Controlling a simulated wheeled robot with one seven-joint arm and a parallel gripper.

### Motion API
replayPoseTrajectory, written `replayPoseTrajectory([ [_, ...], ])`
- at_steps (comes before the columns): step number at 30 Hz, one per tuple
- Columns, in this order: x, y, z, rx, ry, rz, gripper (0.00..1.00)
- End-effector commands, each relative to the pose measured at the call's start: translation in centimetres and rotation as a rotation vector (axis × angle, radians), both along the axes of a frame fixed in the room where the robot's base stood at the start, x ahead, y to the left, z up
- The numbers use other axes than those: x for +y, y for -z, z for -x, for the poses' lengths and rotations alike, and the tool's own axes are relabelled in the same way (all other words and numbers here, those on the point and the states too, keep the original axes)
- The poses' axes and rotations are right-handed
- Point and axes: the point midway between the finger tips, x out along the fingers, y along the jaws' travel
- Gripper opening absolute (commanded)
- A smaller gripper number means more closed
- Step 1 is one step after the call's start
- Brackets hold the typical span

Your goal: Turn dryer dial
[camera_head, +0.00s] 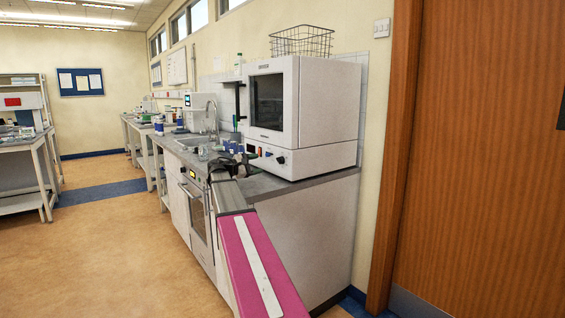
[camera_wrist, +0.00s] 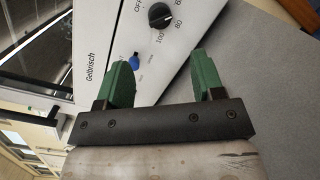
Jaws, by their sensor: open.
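The dryer (camera_head: 325,115) is a white box oven with a dark door window, standing on the grey worktop. Its black round dial (camera_head: 281,159) is on the lower front panel. The wrist view shows the dial (camera_wrist: 159,15) at the top, with OFF, 80 and 100 printed around it. A pale mark is on its face, but I cannot tell its exact setting. My gripper (camera_wrist: 166,56) is open and empty, with green fingers. The dial lies ahead of the fingertips, apart from them and not between them. A blue button (camera_wrist: 134,62) shows close by the left fingertip.
A wire basket (camera_head: 301,41) stands on top of the dryer. A sink tap (camera_head: 212,110) and several small lab items stand on the worktop (camera_head: 300,185) behind my gripper. An oven (camera_head: 196,205) is built in below. A wooden door (camera_head: 480,150) is at the right. Open floor lies left.

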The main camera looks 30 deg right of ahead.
Motion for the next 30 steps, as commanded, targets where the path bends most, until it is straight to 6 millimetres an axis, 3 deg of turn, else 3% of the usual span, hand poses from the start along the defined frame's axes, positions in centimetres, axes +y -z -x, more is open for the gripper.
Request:
replayPoseTrajectory([
  [18,-9.2,0.0,0.4,0.0,0.001,0.0,0.62],
  [30,-10.5,0.0,0.5,0.0,0.0,0.0,0.62],
])
